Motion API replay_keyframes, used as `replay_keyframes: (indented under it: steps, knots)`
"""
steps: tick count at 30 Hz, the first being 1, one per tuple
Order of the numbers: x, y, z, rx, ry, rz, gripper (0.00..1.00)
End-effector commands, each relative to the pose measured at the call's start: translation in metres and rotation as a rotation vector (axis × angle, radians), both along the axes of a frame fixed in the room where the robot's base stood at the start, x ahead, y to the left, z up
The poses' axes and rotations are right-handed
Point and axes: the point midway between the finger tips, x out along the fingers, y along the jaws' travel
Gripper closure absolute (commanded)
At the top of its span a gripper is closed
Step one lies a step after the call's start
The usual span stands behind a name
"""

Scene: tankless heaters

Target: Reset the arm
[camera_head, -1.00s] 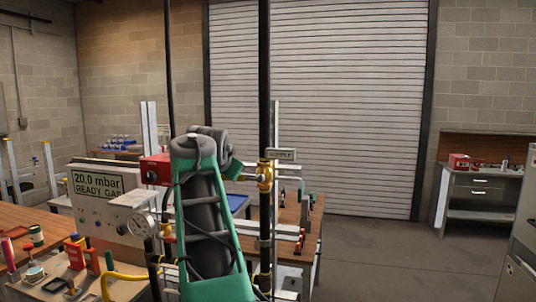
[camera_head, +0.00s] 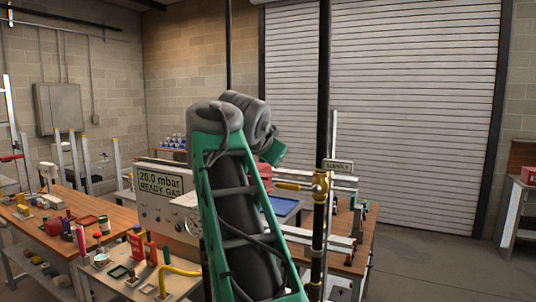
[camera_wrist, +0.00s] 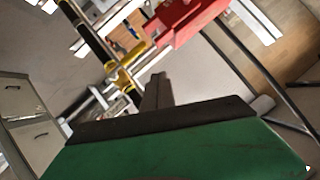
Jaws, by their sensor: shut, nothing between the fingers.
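My green and grey arm rises through the middle of the head view, folded at its elbow in front of the gas bench. My gripper (camera_wrist: 156,88) shows in the wrist view beyond the green wrist housing. Its dark fingers are together with nothing between them. In the head view the fingers are hidden behind the arm. In the wrist view a red box (camera_wrist: 185,25) and a dark pipe with yellow fittings (camera_wrist: 125,80) lie beyond the fingers; I see no contact.
A black pipe with a brass valve (camera_head: 320,185) stands just right of my arm. The panel reading "20.0 mbar READY GAS" (camera_head: 160,183) stands to the left. A wooden bench (camera_head: 65,230) with small items is at far left. Open floor (camera_head: 430,265) lies to the right.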

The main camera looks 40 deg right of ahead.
Motion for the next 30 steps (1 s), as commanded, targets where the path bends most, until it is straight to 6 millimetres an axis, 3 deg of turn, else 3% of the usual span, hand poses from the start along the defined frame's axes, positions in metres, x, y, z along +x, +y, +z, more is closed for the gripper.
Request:
replay_keyframes:
  steps: [16, 18, 20, 23, 24, 26, 30]
  knots:
    - [-0.003, 0.007, 0.005, -0.007, 0.01, 0.006, 1.0]
    - [0.008, 0.014, 0.003, -0.037, 0.062, 0.078, 1.0]
    - [0.026, 0.022, -0.024, -0.044, 0.148, 0.153, 1.0]
    - [0.051, 0.039, -0.096, -0.027, 0.325, 0.293, 1.0]
    - [0.056, 0.048, -0.13, -0.012, 0.4, 0.354, 1.0]
    - [0.056, 0.067, -0.179, 0.011, 0.503, 0.452, 1.0]
    - [0.031, 0.13, -0.283, 0.073, 0.699, 0.686, 1.0]
